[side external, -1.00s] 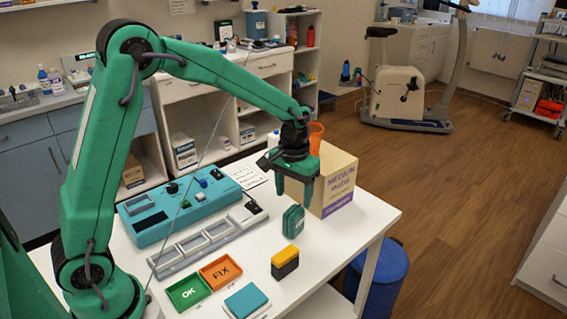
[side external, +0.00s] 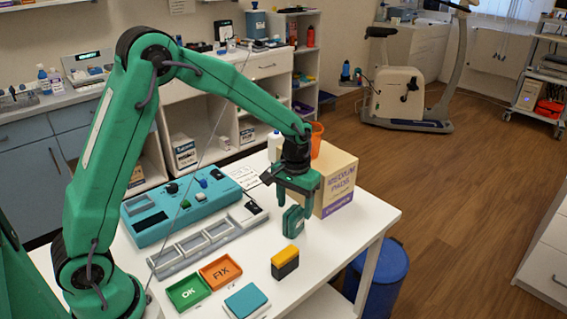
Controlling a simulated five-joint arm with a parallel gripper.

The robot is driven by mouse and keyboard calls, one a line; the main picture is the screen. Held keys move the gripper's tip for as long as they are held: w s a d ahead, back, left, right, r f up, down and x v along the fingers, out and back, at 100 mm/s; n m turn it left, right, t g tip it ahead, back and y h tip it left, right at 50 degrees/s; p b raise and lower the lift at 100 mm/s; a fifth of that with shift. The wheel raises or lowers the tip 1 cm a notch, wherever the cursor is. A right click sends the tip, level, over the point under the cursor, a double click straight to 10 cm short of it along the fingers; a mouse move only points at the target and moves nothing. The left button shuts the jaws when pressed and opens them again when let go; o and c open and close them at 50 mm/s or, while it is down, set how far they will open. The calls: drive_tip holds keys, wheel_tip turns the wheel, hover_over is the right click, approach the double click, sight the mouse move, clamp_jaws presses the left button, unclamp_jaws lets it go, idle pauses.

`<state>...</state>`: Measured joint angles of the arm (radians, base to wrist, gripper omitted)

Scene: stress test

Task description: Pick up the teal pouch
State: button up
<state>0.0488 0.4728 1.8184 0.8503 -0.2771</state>
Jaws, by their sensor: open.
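The teal pouch (side external: 292,222) is a small dark teal-green item standing upright on the white table, near its right side. My gripper (side external: 295,211) points down over it with the fingers open. One finger shows at the left of the pouch's top and the other at its right. The fingers overlap the pouch's upper part in this view. I cannot tell whether either finger touches it.
A cardboard box (side external: 338,185) stands close behind the gripper. A yellow-and-black block (side external: 285,263), a blue-teal flat block (side external: 245,301), green OK tray (side external: 187,292) and orange FIX tray (side external: 220,271) lie in front. A turquoise device (side external: 165,219) is left.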

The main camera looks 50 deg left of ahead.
sight(294, 210)
drive_tip(key=shift+a+f, duration=0.1)
drive_tip(key=shift+f, duration=2.25)
drive_tip(key=shift+c, duration=0.4)
drive_tip(key=c, duration=1)
